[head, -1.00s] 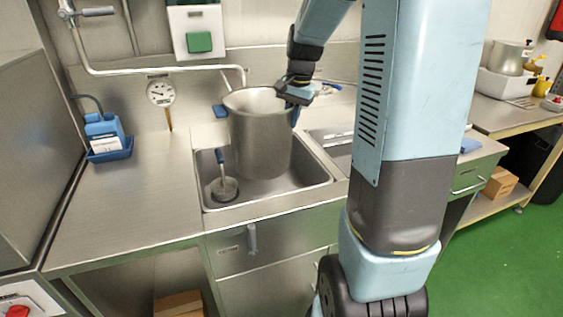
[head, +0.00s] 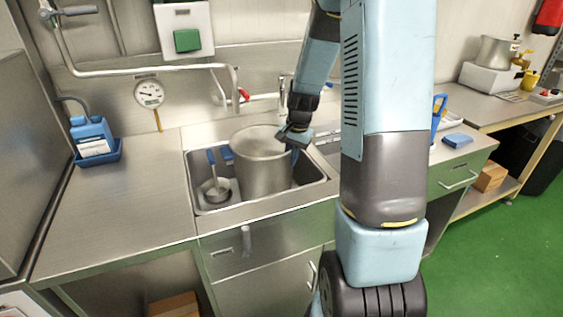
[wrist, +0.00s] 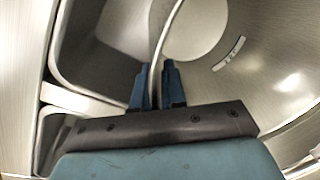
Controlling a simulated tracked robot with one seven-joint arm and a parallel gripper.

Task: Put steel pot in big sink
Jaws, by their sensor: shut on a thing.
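The steel pot (head: 262,168) is a tall, open cylinder, upright and partly down inside the big sink (head: 214,207) in the head view. Whether its base touches the sink floor is hidden. My gripper (head: 294,150) is shut on the pot's right rim in the head view. In the wrist view, the blue fingertips of my gripper (wrist: 157,88) pinch the rim of the steel pot (wrist: 262,60), and the pot's inside looks empty. The big sink (wrist: 68,50) also shows beyond the rim there.
A ladle-like tool (head: 213,180) with a blue handle stands in the sink left of the pot. A tap (head: 283,95) rises behind it. A blue bottle (head: 91,135) in a tray stands on the left counter. Bare steel counter (head: 125,205) lies between.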

